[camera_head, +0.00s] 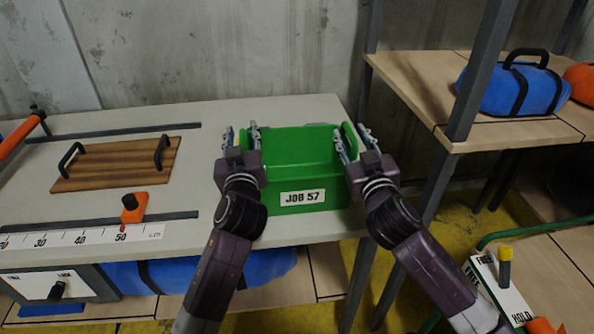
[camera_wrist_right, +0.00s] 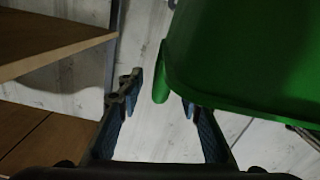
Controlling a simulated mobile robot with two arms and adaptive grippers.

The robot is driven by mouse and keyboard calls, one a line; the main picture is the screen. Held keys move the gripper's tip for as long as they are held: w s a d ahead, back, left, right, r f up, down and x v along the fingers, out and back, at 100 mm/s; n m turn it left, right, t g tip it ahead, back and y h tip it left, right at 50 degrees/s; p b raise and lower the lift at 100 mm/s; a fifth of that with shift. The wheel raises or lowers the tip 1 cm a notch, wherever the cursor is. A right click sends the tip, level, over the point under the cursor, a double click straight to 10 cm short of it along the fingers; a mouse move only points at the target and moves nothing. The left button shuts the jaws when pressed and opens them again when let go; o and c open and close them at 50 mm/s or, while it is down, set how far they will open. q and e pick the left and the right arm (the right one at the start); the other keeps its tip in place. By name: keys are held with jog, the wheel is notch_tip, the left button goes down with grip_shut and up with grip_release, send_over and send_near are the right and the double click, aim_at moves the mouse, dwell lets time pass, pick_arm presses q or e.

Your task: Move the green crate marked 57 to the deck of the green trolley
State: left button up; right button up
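The green crate (camera_head: 302,170) with a "JOB 57" label stands upright on the grey worktop near its right end. My left gripper (camera_head: 242,137) is at the crate's left side, its fingers apart. My right gripper (camera_head: 351,143) is at the crate's right side. In the right wrist view the fingers (camera_wrist_right: 160,104) are spread, with a green handle tab of the crate (camera_wrist_right: 160,84) between them and visible gaps. Left contact is unclear. The green trolley shows only partly at the lower right, with a green rail (camera_head: 520,232) and a wooden deck (camera_head: 560,262).
A wooden board with two handles (camera_head: 118,164) and an orange-knobbed stop on a ruler (camera_head: 133,207) lie left on the worktop. A shelf post (camera_head: 478,75) rises right of the crate. A blue bag (camera_head: 513,88) sits on the shelf. A FREE/HOLD lever (camera_head: 504,266) is by the trolley.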

pick_arm(q)
grip_shut()
pick_arm(e)
grip_shut()
pick_arm(q)
jog(key=shift+r, duration=0.1)
pick_arm(e)
jog(key=shift+a+r, duration=0.1)
